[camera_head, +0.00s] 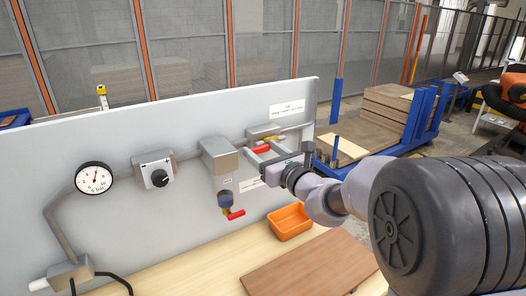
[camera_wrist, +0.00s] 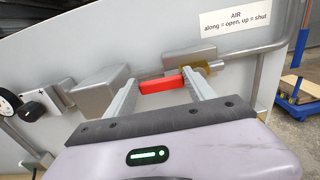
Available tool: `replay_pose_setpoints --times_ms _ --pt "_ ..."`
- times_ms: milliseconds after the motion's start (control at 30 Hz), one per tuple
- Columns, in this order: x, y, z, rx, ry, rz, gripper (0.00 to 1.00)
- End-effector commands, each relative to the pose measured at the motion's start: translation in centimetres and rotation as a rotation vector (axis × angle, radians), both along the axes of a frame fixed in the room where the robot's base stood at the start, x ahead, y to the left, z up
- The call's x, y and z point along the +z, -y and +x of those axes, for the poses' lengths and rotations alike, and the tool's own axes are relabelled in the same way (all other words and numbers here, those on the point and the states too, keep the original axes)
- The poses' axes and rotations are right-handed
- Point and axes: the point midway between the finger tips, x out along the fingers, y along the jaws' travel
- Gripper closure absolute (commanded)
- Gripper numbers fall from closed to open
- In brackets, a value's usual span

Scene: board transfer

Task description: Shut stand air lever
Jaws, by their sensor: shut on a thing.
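The red air lever (camera_head: 262,149) sits at the brass valve (camera_wrist: 207,67) on the pipe at the right of the grey panel. It lies roughly level, along the pipe. My gripper (camera_head: 263,155) reaches it from the right. In the wrist view, my gripper (camera_wrist: 160,88) has the red lever (camera_wrist: 162,84) between its two fingers and is shut on it. The white label (camera_wrist: 235,20) above reads "AIR, along = open, up = shut". The fingers partly cover the lever's ends.
A gauge (camera_head: 94,178), a knob box (camera_head: 155,169) and a grey box (camera_head: 219,158) are on the panel (camera_head: 120,137). An orange bin (camera_head: 289,222) and a brown board (camera_head: 312,264) lie on the bench below.

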Motion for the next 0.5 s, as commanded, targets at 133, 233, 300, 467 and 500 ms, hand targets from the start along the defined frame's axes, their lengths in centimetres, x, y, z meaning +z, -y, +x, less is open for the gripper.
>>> replay_pose_setpoints --times_ms 133,233,300,467,500 --pt "0.0 0.0 0.0 0.000 -0.001 0.002 1.00" --pt "0.2 0.0 0.0 0.000 -0.009 0.011 1.00" --pt "0.3 0.0 0.0 0.000 -0.020 0.025 1.00" --pt "1.1 0.1 0.1 0.000 -0.064 0.092 1.00" --pt "1.3 0.2 0.1 0.000 -0.080 0.114 1.00"
